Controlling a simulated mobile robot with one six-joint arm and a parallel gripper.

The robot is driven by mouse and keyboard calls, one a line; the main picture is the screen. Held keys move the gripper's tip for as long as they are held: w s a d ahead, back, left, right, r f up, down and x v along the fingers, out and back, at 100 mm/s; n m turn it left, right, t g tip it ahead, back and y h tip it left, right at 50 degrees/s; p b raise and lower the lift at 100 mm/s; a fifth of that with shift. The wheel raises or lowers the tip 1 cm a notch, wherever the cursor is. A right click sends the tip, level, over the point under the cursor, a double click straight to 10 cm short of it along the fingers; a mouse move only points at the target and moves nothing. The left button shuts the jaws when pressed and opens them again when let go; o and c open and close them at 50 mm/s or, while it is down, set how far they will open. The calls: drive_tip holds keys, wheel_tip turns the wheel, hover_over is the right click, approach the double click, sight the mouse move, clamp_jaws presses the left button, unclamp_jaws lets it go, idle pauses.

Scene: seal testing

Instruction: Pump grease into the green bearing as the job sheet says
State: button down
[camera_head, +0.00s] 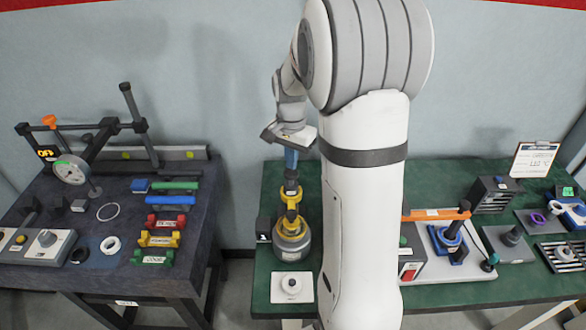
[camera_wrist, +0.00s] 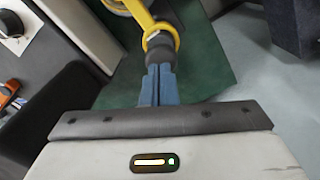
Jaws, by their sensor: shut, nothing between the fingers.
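My gripper (camera_head: 291,166) points down with its blue fingers shut, above a grey pot with a yellow upper part (camera_head: 292,235) on the green bench. In the wrist view the shut fingertips (camera_wrist: 158,72) meet or nearly meet a dark grey knob (camera_wrist: 160,47) beside a yellow loop (camera_wrist: 160,35); contact is unclear. Nothing shows between the fingers. A clipboard with a printed sheet (camera_head: 533,160) stands at the back right, its small text hard to read. I cannot pick out a green bearing for certain; a green labelled block (camera_head: 153,257) lies on the left bench.
The left bench (camera_head: 100,285) holds a dial gauge (camera_head: 71,170), red and yellow blocks and rings. A white plate with a round knob (camera_head: 292,287) lies in front of the pot. Right of my arm stands a press-like device (camera_head: 448,240). A floor gap separates the benches.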

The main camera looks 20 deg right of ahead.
sight(292, 172)
drive_tip(key=shift+f, duration=0.2)
idle(0.4)
drive_tip(key=shift+f+b, duration=1.35)
drive_tip(key=shift+f, duration=0.4)
drive_tip(key=shift+r+p, duration=1.35)
drive_tip(key=shift+r, duration=0.65)
drive_tip(key=shift+f, duration=0.2)
drive_tip(key=shift+f+b, duration=1.45)
drive_tip(key=shift+f, duration=0.4)
drive_tip(key=shift+r, duration=0.1)
drive_tip(key=shift+r+p, duration=1.45)
drive_tip(key=shift+r, duration=0.5)
